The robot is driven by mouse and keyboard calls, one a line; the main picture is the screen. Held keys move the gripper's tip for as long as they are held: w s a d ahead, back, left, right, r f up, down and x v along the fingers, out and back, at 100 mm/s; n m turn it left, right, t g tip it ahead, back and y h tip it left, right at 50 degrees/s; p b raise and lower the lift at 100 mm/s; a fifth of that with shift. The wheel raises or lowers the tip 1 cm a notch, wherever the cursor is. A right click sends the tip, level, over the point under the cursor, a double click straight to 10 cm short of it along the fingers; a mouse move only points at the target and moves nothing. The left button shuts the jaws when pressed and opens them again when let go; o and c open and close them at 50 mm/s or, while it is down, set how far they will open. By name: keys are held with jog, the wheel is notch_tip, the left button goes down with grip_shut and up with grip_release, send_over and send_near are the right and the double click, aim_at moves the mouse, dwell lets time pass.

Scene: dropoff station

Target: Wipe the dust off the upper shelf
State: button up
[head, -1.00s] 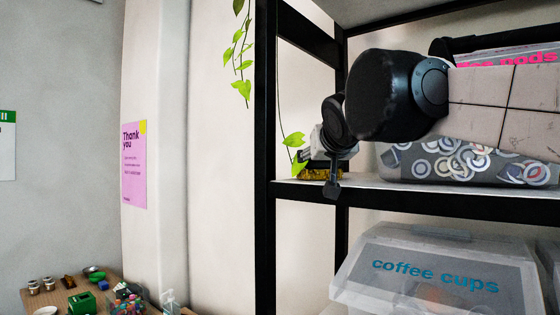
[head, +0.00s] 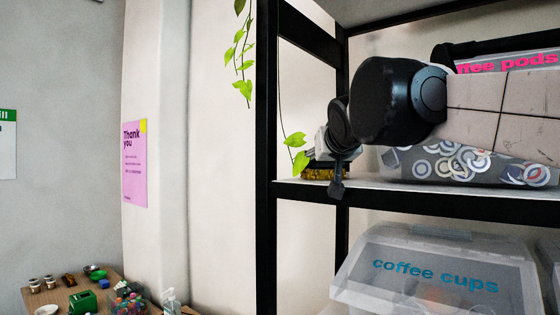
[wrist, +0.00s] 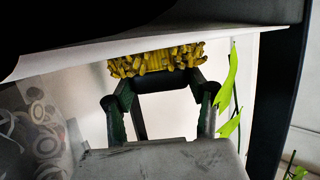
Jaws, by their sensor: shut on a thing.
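The upper shelf (head: 400,186) is a white board in a black frame; dust on it cannot be made out. My gripper (wrist: 155,78) is shut on a yellow, shaggy-fibred wiper (wrist: 157,62), which shows between its two fingers in the wrist view. In the head view the wiper (head: 318,174) is at the shelf's left end, low against the board. The wrist view shows the scene upside down, with the wiper against the pale shelf surface (wrist: 85,52). My arm hides part of the shelf's back in the head view.
A clear bin of patterned coffee pods (head: 440,165) stands on the shelf to the right, close behind my arm. A black post (head: 266,150) bounds the shelf at left. A trailing plant (head: 295,150) hangs beside it. A coffee cups bin (head: 435,275) sits below.

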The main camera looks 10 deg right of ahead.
jog(key=shift+r, duration=0.1)
jog(key=shift+r+p, duration=1.35)
jog(key=shift+r, duration=0.6)
jog(key=shift+s+f, duration=0.1)
